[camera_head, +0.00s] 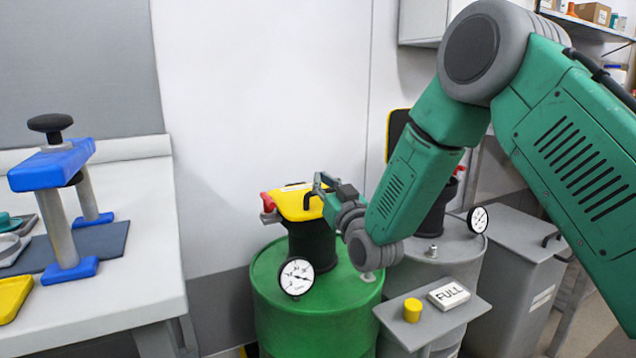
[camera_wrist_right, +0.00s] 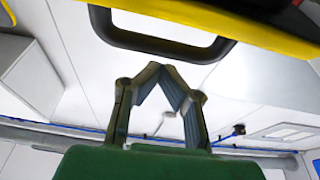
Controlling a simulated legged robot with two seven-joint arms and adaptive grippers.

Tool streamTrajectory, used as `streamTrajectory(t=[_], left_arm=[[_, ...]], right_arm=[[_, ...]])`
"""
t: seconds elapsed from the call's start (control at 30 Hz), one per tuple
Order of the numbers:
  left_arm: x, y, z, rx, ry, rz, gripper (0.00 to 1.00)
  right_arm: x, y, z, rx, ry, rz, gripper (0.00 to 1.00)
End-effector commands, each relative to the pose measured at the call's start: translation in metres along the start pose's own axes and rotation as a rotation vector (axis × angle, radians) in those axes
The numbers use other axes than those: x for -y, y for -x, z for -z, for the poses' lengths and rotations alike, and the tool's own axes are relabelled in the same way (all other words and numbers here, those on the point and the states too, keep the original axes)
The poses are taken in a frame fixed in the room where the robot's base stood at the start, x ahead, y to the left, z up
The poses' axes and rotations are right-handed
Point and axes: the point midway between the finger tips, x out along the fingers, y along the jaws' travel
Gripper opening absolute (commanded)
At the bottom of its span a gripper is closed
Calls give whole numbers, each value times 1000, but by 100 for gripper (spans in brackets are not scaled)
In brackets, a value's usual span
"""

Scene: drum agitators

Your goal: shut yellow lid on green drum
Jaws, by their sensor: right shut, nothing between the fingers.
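The green drum (camera_head: 262,318) stands at the middle, with a black neck (camera_head: 312,243) on top. The yellow lid (camera_head: 290,203) lies over the neck, looking slightly tilted; I cannot tell whether it is fully seated. A red-handled latch (camera_head: 266,202) is at its left side. My right gripper (camera_head: 318,182) is at the lid's right edge, beside its black handle. In the right wrist view, the fingers (camera_wrist_right: 156,70) meet at the tips just below the black handle (camera_wrist_right: 160,42) and yellow edge (camera_wrist_right: 255,32), holding nothing. Contact with the handle is unclear. My left gripper is out of view.
A dial gauge (camera_head: 297,277) fronts the green drum. A grey drum (camera_head: 440,262) stands right, its lid (camera_head: 396,128) raised behind my arm. A table (camera_head: 150,262) with a blue press (camera_head: 52,168) is left.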

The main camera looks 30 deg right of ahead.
Motion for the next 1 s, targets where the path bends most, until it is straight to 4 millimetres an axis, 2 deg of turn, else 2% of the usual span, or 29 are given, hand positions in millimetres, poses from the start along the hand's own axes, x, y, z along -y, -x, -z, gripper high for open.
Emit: streamTrajectory(t=[0.1,0.4,1.0], left_arm=[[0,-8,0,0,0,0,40],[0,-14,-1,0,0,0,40],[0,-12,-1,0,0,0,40]], right_arm=[[1,8,-10,1,0,1,0],[1,16,-22,2,0,1,0],[1,17,-27,18,1,2,0]])
